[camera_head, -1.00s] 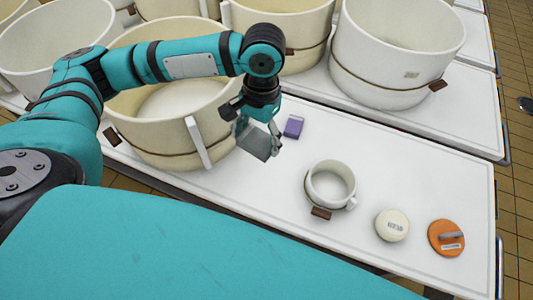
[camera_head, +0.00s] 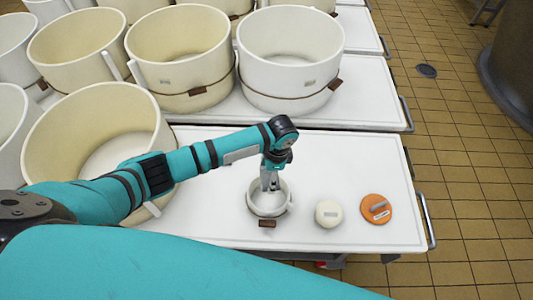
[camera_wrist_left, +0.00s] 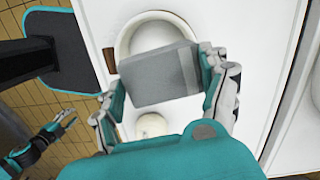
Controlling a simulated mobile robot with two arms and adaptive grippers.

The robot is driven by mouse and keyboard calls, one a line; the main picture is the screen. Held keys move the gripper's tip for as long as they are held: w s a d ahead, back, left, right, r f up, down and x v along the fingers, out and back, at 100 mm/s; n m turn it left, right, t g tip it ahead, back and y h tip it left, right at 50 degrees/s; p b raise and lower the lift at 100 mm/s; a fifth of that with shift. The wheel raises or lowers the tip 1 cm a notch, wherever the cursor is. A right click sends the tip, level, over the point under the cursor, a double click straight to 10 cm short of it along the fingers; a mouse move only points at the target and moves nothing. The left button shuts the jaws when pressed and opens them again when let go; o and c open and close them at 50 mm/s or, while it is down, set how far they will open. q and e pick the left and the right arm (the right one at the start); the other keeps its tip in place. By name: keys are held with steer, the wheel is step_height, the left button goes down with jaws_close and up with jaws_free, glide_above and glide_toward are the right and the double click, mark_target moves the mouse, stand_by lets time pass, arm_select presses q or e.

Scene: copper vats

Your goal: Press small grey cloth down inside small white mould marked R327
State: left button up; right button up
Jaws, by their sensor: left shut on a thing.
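The small white mould (camera_head: 256,206) stands on the white table, with a brown tag (camera_head: 267,223) at its front; I cannot read any marking. My left gripper (camera_head: 270,184) points down over the mould's opening. In the left wrist view, it is shut on the small grey cloth (camera_wrist_left: 150,80), a flat folded piece. The cloth covers part of the mould's opening (camera_wrist_left: 152,35) there; I cannot tell whether it is above the rim or inside. My right gripper (camera_wrist_left: 65,122) shows at the lower left of the left wrist view, empty, its fingers apart.
Large white moulds (camera_head: 95,140) stand left and on the tables behind.

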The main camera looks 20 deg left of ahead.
arm_select(q)
steer(key=shift+s+d+f+m, duration=0.1)
steer(key=shift+s+f+m, duration=0.35)
steer(key=shift+f+m, duration=0.35)
steer(key=shift+f, duration=0.25)
steer(key=b, duration=0.5)
glide_above(267, 201)
step_height(267, 201, down, 5)
steer(key=shift+w+d+f+b, duration=0.15)
steer(key=shift+f+b, duration=0.75)
steer(key=shift+f, duration=0.65)
steer(key=shift+d+f+b, duration=0.15)
steer(key=shift+f+b, duration=0.75)
steer(key=shift+f, duration=0.65)
steer(key=shift+f, duration=0.1)
steer(key=shift+f+b, duration=0.6)
steer(key=shift+f, duration=0.15)
steer(key=shift+f, duration=0.15)
